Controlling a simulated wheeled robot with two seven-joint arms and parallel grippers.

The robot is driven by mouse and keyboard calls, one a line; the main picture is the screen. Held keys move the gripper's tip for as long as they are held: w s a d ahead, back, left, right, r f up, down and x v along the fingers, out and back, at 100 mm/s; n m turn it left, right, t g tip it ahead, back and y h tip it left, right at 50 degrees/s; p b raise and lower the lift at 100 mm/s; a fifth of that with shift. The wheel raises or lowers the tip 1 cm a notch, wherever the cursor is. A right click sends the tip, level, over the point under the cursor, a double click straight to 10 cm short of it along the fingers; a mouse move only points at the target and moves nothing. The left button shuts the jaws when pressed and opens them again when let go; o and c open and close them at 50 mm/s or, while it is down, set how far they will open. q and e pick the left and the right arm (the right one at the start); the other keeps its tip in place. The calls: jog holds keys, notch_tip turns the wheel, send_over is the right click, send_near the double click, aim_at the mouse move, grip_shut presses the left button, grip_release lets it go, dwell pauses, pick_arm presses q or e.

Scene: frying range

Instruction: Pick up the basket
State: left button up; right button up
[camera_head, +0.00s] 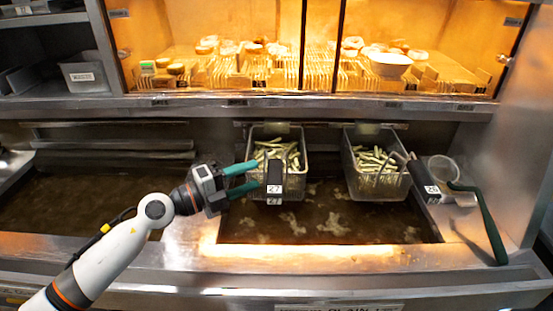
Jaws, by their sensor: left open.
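Two wire fry baskets full of pale cut fries hang at the back of the fryer vat. The left basket (256,151) has a dark handle (274,172) with a white "27" label that points toward me. The right basket (352,166) has a dark handle that leans out to the right. My left gripper (257,176) is open, with its two teal fingers just left of the left basket's handle, pointing at it. Whether the fingertips touch the handle, I cannot tell. My right gripper is out of view.
The vat (330,232) holds dark oil with pale foam; another vat (80,205) lies left. A skimmer with a green handle (486,222) rests on the right ledge. A lit shelf (215,101) with food stands above the baskets. The front metal edge (330,257) is clear.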

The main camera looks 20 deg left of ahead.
aim_at(275, 164)
pick_arm(q)
jog(key=p+x, duration=0.2)
jog(key=x, duration=0.5)
jog(key=shift+w+r, duration=0.15)
jog(key=shift+w, duration=0.1)
jog(key=shift+w+d, duration=0.2)
jog(key=shift+s+a, duration=0.1)
jog(key=shift+c, duration=0.7)
jog(key=c, duration=0.3)
grip_shut()
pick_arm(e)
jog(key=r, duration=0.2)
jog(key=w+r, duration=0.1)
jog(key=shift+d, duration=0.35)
